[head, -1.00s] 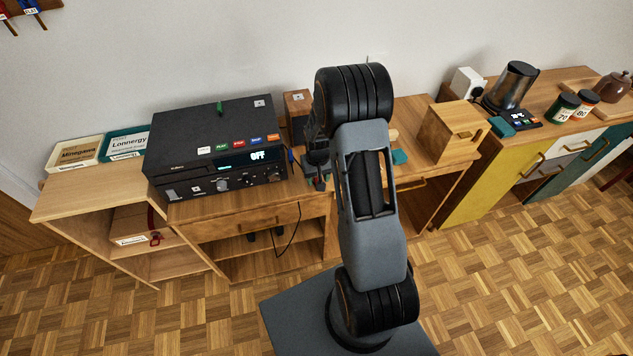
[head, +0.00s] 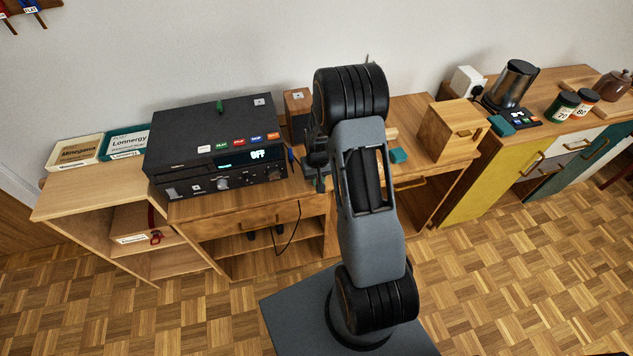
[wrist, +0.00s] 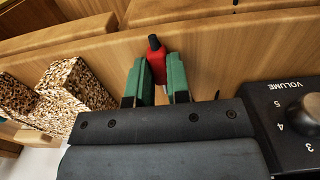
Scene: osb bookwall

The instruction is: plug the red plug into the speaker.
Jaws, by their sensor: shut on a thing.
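My gripper (wrist: 157,78) is shut on the red plug (wrist: 156,62), which sits between its two green finger pads with a dark tip pointing away from me. In the head view my gripper (head: 316,172) is partly behind my arm, just right of the black unit, above the desk's front edge; the plug cannot be made out there. A small brown wooden box with a white label (head: 298,102) stands behind my gripper and may be the speaker; I cannot tell for sure. No socket is seen. The plug appears clear of any socket.
The black unit (head: 215,135) with display and knobs stands close to my gripper; its volume knob (wrist: 311,112) shows at right. Speckled board blocks (wrist: 75,85) are at left in the wrist view. A wooden cabinet box (head: 450,130) stands right of my arm. A black cable (head: 294,232) hangs below the desk.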

